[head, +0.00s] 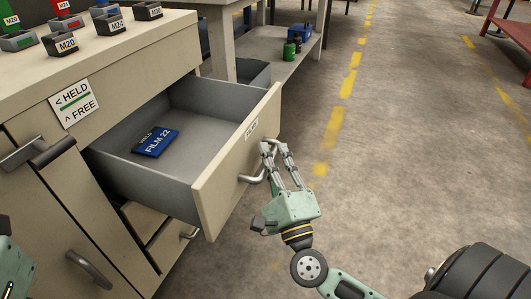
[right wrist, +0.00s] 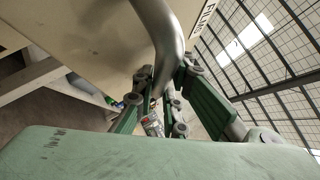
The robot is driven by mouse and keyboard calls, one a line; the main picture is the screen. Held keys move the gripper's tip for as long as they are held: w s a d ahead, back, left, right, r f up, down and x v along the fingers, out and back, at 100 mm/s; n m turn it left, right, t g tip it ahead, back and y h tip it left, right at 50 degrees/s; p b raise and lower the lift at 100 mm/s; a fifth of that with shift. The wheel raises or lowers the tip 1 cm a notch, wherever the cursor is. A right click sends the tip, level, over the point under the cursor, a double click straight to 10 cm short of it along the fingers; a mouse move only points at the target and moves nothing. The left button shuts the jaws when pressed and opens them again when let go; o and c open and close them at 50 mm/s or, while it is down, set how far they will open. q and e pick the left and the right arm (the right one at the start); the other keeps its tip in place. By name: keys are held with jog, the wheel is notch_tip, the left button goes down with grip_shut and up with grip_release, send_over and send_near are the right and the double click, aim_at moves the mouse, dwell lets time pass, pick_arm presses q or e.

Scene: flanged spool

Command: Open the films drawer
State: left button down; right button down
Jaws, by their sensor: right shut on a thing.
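The films drawer (head: 215,185) is pulled well out of the beige cabinet in the head view, its grey inside showing. A blue film box (head: 157,142) marked FILM 22 lies inside the drawer. Only a green part of my left arm shows at the left edge; its gripper is out of view.
The cabinet top (head: 120,50) holds several small labelled bins. A HELD/FREE sign (head: 75,103) is on the cabinet side. Other handles (head: 90,268) are below. A shelf bench (head: 270,45) stands behind the drawer.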

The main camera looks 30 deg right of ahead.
jog(key=shift+a+f, duration=0.1)
jog(key=shift+f, duration=0.05)
jog(key=c, duration=2)
grip_release()
jog(key=shift+c, duration=0.2)
jog(key=v, duration=1.2)
